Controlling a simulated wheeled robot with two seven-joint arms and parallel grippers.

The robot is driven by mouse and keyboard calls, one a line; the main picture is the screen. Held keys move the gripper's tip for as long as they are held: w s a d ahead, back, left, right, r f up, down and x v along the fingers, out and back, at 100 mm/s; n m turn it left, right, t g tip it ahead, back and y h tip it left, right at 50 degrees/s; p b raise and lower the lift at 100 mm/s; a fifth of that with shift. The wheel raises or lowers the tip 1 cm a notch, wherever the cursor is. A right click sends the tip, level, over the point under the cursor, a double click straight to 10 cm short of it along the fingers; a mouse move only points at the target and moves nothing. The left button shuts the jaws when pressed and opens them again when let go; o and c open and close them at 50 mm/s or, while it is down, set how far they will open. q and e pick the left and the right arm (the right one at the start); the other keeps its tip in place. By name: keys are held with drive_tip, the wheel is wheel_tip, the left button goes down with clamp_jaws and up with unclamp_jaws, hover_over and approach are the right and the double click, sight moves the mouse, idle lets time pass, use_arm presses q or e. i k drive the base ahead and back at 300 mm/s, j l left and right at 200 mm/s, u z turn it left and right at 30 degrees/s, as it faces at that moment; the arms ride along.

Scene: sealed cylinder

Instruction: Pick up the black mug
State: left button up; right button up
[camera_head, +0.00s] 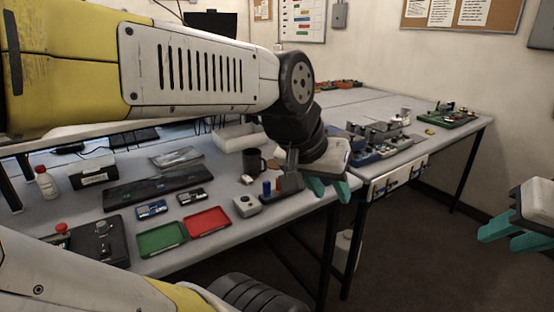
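The black mug (253,161) stands upright on the grey workbench, just left of my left gripper's wrist. Its rim and handle side show. My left gripper (328,188) has teal fingers spread apart with nothing between them, over the bench's right front edge, to the right of and nearer than the mug. My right gripper (513,236) is at the right edge of the view, far from the mug, with its teal fingers apart and empty.
A green tray (162,239) and a red tray (208,221) lie at the bench front. A small stand with a blue cylinder (267,188) and a grey button box (246,206) sit in front of the mug. A white bin (238,138) is behind it.

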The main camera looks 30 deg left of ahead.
sight(252, 158)
drive_tip(key=i+u, duration=0.25)
drive_tip(key=u, duration=0.2)
drive_tip(key=i+l+u, duration=0.15)
drive_tip(key=u, duration=0.35)
drive_tip(key=i+u, duration=0.2)
drive_tip(key=u, duration=0.2)
drive_tip(key=i+l+u, duration=0.1)
drive_tip(key=u, duration=0.3)
drive_tip(key=i+l+u, duration=0.15)
drive_tip(key=u, duration=0.25)
drive_tip(key=i+l+u, duration=0.15)
drive_tip(key=u, duration=0.25)
drive_tip(key=i+l, duration=0.05)
